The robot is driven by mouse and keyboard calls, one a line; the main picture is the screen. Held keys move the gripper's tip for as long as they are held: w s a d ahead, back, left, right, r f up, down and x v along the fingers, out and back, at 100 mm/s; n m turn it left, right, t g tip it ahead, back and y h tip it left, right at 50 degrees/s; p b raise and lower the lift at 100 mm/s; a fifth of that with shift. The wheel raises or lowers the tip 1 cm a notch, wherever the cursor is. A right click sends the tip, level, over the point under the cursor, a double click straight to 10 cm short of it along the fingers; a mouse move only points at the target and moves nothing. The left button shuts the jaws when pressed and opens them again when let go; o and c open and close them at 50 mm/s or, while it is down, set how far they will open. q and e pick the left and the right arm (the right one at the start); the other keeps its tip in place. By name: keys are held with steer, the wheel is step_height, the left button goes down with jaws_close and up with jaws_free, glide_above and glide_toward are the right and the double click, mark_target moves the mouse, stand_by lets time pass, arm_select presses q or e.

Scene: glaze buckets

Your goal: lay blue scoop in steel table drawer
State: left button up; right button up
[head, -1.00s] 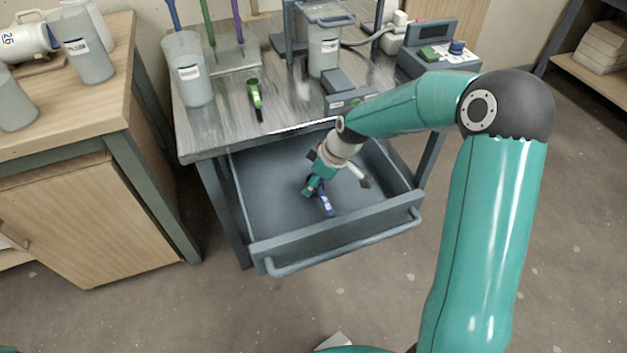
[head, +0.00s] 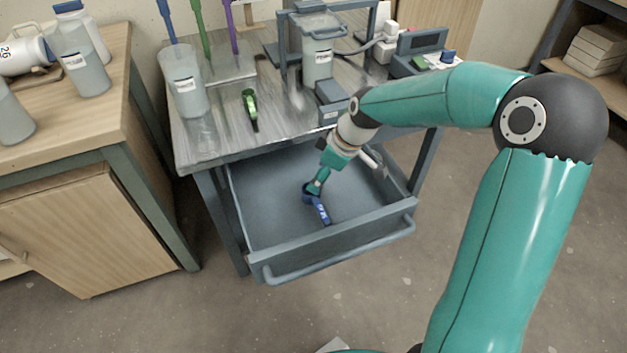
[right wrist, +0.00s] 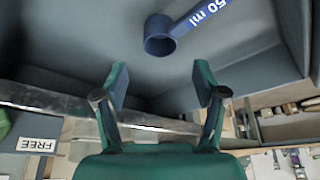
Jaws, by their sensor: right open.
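The blue scoop (head: 318,207) lies on the floor of the open steel table drawer (head: 265,190). In the right wrist view the scoop (right wrist: 162,42) shows its round cup and a handle marked "50 ml". My right gripper (head: 315,188) is over the drawer, just by the scoop's cup in the head view. In the right wrist view my right gripper (right wrist: 160,85) has its two fingers wide apart with nothing between them, and the scoop lies beyond the fingertips. My left gripper is not in view.
The steel table (head: 225,140) above the drawer holds a green scoop (head: 250,108), a clear bucket (head: 184,82) and a bucket in a stand (head: 318,60). A wooden bench (head: 95,125) stands at left. The drawer's front wall (head: 335,243) and handle face me.

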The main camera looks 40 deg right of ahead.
steer(key=v, duration=0.4)
steer(key=shift+p, duration=0.3)
